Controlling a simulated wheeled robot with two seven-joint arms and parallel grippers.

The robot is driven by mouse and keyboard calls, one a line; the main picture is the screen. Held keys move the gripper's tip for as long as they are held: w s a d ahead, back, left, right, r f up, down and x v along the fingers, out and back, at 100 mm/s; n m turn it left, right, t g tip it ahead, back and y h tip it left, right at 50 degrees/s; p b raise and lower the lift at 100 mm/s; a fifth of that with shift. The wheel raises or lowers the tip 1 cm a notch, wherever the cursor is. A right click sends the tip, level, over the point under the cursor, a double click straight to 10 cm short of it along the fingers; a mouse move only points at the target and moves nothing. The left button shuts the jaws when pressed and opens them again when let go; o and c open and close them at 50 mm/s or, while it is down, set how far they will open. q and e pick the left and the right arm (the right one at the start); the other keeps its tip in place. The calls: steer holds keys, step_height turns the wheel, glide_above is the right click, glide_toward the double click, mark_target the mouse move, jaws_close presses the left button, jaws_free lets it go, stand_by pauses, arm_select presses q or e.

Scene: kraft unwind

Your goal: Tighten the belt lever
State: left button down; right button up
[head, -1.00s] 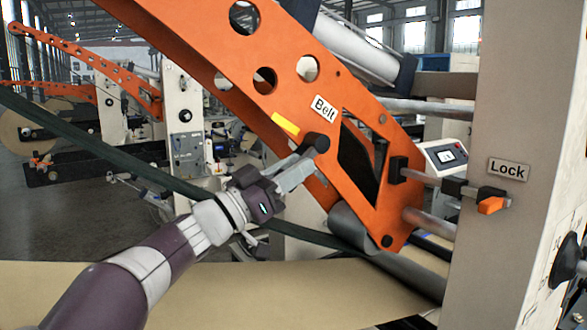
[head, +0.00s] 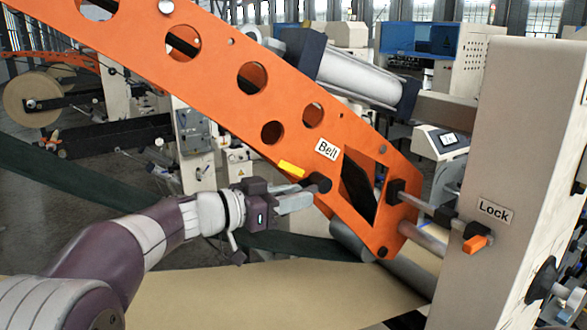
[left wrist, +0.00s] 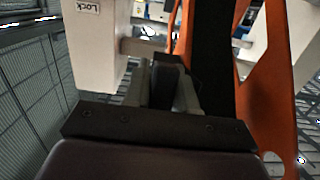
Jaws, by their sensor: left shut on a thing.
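The orange arm of the machine carries a "Belt" label (head: 327,149). Beside the label, at the arm's lower edge, is the belt lever with a black end (head: 319,183) and a yellow piece (head: 291,170) close by. My left gripper (head: 306,193) reaches in from the left and is shut on the belt lever. In the left wrist view, the two grey fingers (left wrist: 166,88) stand on either side of a dark block, the lever's handle; its far part is hard to make out. My right gripper is not in view.
A beige post (head: 510,150) with a "Lock" label (head: 495,210) and an orange-tipped lock lever (head: 475,244) stands on the right. A dark green belt (head: 75,178) runs behind my left arm. Brown paper web (head: 330,290) spreads below.

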arm_select(q)
steer(key=shift+r+g+y+p, duration=0.4)
steer(key=shift+y, duration=0.1)
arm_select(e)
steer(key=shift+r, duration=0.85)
arm_select(q)
steer(key=shift+f, duration=0.1)
steer(key=c, duration=1)
jaws_free()
steer(key=shift+d, duration=0.1)
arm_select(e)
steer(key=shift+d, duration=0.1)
